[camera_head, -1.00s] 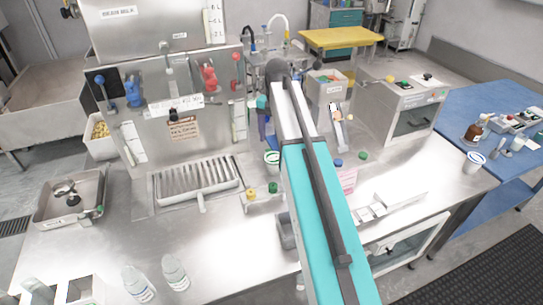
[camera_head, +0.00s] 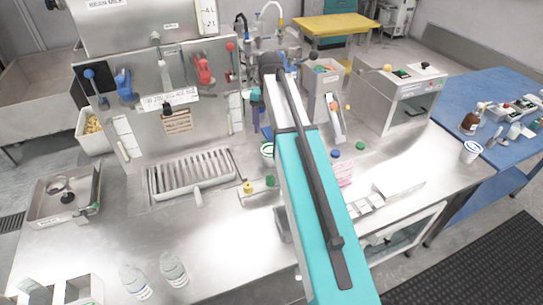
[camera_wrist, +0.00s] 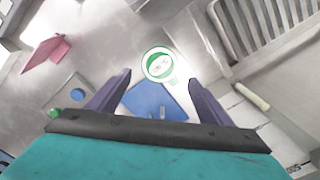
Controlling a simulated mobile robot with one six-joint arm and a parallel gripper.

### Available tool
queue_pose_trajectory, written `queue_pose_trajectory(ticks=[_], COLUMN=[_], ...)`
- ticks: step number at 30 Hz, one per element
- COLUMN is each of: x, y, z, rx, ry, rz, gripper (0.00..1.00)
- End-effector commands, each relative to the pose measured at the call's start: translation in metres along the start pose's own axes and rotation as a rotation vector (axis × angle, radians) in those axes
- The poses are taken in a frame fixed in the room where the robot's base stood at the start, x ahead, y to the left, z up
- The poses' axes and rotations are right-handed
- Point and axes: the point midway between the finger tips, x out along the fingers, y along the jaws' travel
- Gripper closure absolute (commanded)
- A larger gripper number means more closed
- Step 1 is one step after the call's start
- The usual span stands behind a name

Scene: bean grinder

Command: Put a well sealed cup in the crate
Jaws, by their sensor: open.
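A round cup (camera_wrist: 158,64) with a green rim and a pale top with a green mark shows in the wrist view, just beyond and between my fingertips. A similar green-rimmed cup (camera_head: 267,150) stands on the steel counter beside my arm in the head view. My gripper (camera_wrist: 161,79) points down, its two purple fingers apart with nothing between them. I cannot tell its height above the cup. I cannot identify the crate with certainty. My arm hides part of the counter.
A flat blue piece (camera_wrist: 155,102) lies beside the cup below my gripper. A pink object (camera_head: 344,173) stands right of my arm. A drain grate (camera_head: 190,170) is at the left. Two clear bottles (camera_head: 173,268) stand at the front left. The counter's front middle is bare.

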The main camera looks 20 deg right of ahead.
Motion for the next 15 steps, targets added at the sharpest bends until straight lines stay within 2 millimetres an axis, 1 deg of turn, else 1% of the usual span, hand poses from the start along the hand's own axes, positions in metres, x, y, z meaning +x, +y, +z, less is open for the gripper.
queue_pose_trajectory(ticks=[15], x=[0.053], y=[0.001], z=[0.0], rx=[0.001], ry=[-0.001], rz=[0.001], gripper=[0.27])
